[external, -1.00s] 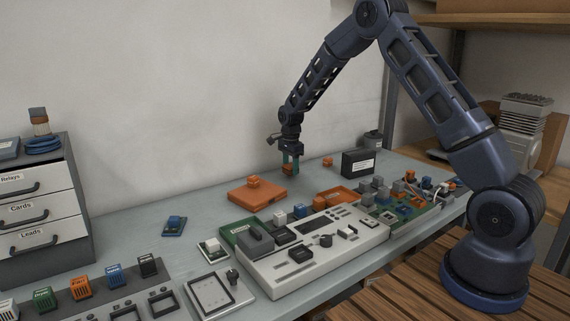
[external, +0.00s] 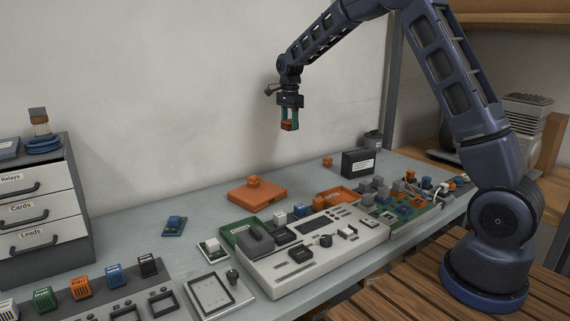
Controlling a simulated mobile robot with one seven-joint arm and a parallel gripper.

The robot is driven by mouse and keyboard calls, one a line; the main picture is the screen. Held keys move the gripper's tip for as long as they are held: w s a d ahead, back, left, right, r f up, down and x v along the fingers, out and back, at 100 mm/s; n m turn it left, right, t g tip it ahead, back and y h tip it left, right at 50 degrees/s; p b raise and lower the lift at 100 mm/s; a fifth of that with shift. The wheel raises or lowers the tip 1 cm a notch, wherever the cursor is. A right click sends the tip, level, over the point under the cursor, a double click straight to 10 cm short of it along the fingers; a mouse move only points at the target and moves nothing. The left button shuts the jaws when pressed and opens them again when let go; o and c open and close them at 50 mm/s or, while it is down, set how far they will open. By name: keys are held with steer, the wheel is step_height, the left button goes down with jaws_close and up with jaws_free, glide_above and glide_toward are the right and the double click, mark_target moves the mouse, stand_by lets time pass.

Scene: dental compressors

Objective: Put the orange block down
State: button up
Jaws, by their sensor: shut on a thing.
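My gripper (external: 289,121) is shut on an orange block (external: 287,126), which hangs between its teal fingers high above the bench. The block is well clear of everything below it. An orange flat pad (external: 258,196) lies on the bench below and to the left, with another small orange block (external: 254,181) on top of it. A further orange block (external: 327,161) stands at the back of the bench, to the right. An orange tray (external: 338,196) lies behind the white test unit.
The grey bench (external: 185,262) has free room left of the orange pad and behind it. A white test unit (external: 335,254), a board crowded with parts (external: 408,204) and a black box (external: 361,163) take up the middle and right. A drawer cabinet (external: 42,228) stands at left.

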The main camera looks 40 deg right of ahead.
steer(key=s+a+r, duration=0.2)
steer(key=s+a, duration=0.3)
steer(key=a, duration=0.5)
glide_above(261, 195)
step_height(261, 195, down, 19)
steer(key=shift+s+r, duration=0.1)
steer(key=o, duration=1.1)
